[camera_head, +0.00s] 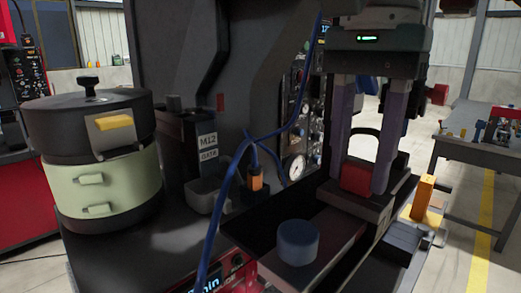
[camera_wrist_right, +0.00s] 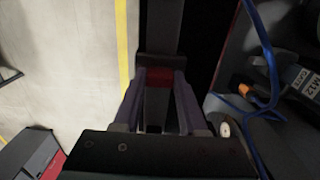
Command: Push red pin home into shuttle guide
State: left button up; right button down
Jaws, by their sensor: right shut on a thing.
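The red pin (camera_head: 355,178) shows as a red block between the fingertips of my right gripper (camera_head: 358,184), low over the dark shuttle guide (camera_head: 368,207). The right gripper is shut on it, with one purple-grey finger on each side. In the right wrist view the red pin (camera_wrist_right: 158,77) also sits between the two fingertips (camera_wrist_right: 158,84). The pin's lower end is hidden, so I cannot tell how deep it sits in the guide. My left gripper is not in view.
A blue round knob (camera_head: 298,242) stands on the dark plate in front. A blue cable (camera_head: 232,165) hangs across the machine beside a pressure gauge (camera_head: 293,168). The bowl feeder (camera_head: 105,185) is at left. An orange block (camera_head: 422,198) stands right of the guide.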

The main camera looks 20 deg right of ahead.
jog(key=shift+c, duration=1.9)
grip_release()
